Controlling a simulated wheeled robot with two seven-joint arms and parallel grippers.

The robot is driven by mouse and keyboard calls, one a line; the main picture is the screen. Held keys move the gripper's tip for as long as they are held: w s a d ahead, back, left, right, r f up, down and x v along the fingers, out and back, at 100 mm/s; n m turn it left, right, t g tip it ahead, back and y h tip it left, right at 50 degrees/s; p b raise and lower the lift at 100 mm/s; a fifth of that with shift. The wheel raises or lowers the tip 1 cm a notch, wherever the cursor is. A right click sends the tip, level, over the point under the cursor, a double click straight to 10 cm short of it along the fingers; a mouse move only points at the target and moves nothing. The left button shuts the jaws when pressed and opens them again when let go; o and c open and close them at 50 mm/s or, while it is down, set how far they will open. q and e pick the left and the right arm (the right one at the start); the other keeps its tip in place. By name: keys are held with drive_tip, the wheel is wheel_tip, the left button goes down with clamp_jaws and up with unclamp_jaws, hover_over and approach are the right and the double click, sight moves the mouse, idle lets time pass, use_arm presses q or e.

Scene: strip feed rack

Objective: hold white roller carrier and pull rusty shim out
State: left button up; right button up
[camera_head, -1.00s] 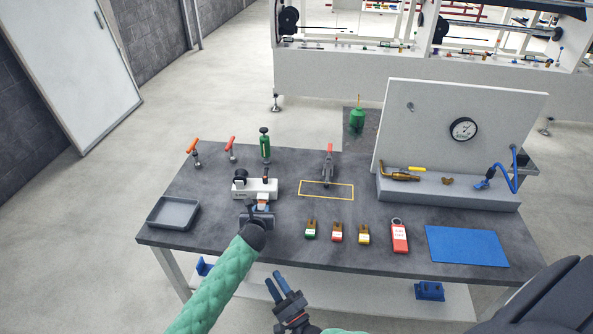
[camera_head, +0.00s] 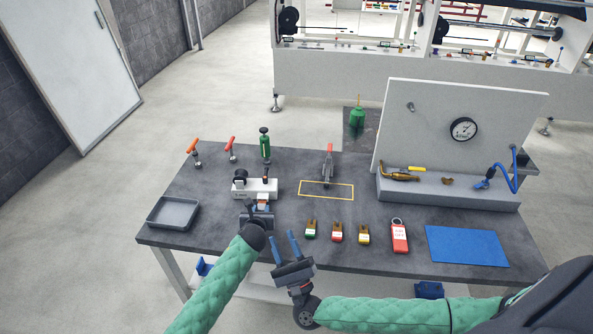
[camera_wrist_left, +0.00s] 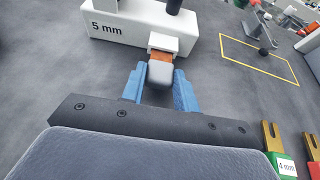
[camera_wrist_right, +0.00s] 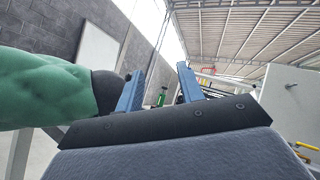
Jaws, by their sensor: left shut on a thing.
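The white roller carrier (camera_head: 262,189), marked 5 mm, stands on the bench at the left of centre; it also shows in the left wrist view (camera_wrist_left: 128,30). The rusty shim (camera_wrist_left: 160,56) shows as a brown-orange strip at the carrier's near side, with a grey end block (camera_wrist_left: 160,74). My left gripper (camera_wrist_left: 160,80) is shut on that block, one blue finger on each side. How deep the shim sits in the carrier is hidden. My right gripper (camera_head: 281,239) is open and empty, in front of the bench edge, right of and nearer than my left; its fingers point up and away.
A grey tray (camera_head: 173,213) lies left of the carrier. A green bottle-like tool (camera_head: 264,145) and a toggle clamp (camera_head: 328,165) stand behind. A yellow outlined area (camera_head: 340,190) is empty. Green, red and yellow tagged shims (camera_head: 337,232) lie to the right.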

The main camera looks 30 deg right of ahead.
drive_tip(key=w+d+r+n+g+y, duration=0.25)
drive_tip(key=w+n+y, duration=0.45)
drive_tip(key=n, duration=0.4)
drive_tip(key=w+d+r+n+g+y, duration=0.1)
drive_tip(key=w+d+n+g+y, duration=0.15)
drive_tip(key=w+n+y, duration=0.65)
drive_tip(key=w+d+r+n+g+y, duration=0.2)
drive_tip(key=w+n+g+y, duration=0.15)
drive_tip(key=w+n, duration=0.6)
drive_tip(key=n+g+h, duration=0.7)
drive_tip(key=n, duration=2.3)
approach(266, 168)
drive_tip(key=shift+s+d+f+y, duration=0.25)
drive_tip(key=shift+s+d, duration=0.35)
drive_tip(key=shift+d, duration=0.15)
drive_tip(key=shift+f, duration=0.1)
drive_tip(key=shift+w+a, duration=0.15)
drive_tip(key=shift+w, duration=0.1)
drive_tip(key=x, duration=1.1)
drive_tip(key=shift+w+f, duration=0.1)
drive_tip(key=shift+f, duration=0.1)
